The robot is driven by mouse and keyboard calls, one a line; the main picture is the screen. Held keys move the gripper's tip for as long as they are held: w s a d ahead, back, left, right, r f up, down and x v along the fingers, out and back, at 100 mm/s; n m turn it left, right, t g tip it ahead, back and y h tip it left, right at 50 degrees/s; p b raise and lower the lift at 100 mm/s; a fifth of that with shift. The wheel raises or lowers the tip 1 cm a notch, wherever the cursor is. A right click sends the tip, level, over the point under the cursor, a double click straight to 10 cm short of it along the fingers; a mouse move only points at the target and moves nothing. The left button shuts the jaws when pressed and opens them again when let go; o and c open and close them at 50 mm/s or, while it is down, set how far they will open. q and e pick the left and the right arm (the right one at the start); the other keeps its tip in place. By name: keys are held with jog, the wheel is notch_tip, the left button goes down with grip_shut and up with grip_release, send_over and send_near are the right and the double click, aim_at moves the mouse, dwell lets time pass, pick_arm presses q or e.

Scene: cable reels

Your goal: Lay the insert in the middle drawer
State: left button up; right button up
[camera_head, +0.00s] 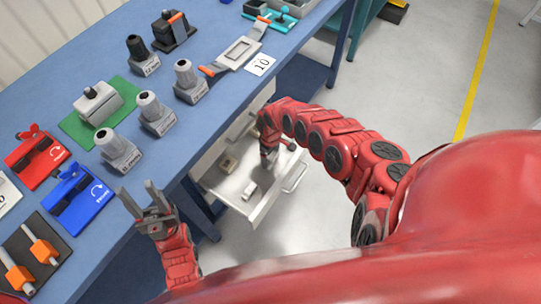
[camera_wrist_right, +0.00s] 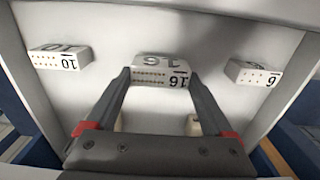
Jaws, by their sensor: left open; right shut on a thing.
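The insert is a white block marked 16 with rows of small holes, seen in the right wrist view (camera_wrist_right: 160,68). My right gripper (camera_wrist_right: 160,78) is shut on it, one finger at each end. In the head view this gripper (camera_head: 268,160) reaches into an open white drawer (camera_head: 262,208) under the bench and hides the insert. I cannot tell whether the insert touches the drawer floor, or which drawer of the stack this is. My left gripper (camera_head: 137,189) is open and empty at the bench's front edge.
The drawer holds other blocks, marked 10 (camera_wrist_right: 60,58) and 6 (camera_wrist_right: 255,75), and a small beige one (camera_wrist_right: 194,125). The blue bench (camera_head: 205,130) carries several grey holders, a red stand (camera_head: 36,158), a blue stand (camera_head: 76,198) and a 10 card (camera_head: 260,65).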

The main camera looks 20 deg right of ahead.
dwell(0.3)
jog(key=shift+f+b, duration=0.7)
jog(key=shift+f, duration=0.05)
jog(key=shift+s+f+b, duration=0.15)
jog(key=shift+f+b, duration=0.2)
jog(key=shift+b, duration=0.05)
jog(key=o, duration=0.9)
jog(key=shift+o, duration=1.1)
jog(key=shift+d, duration=0.1)
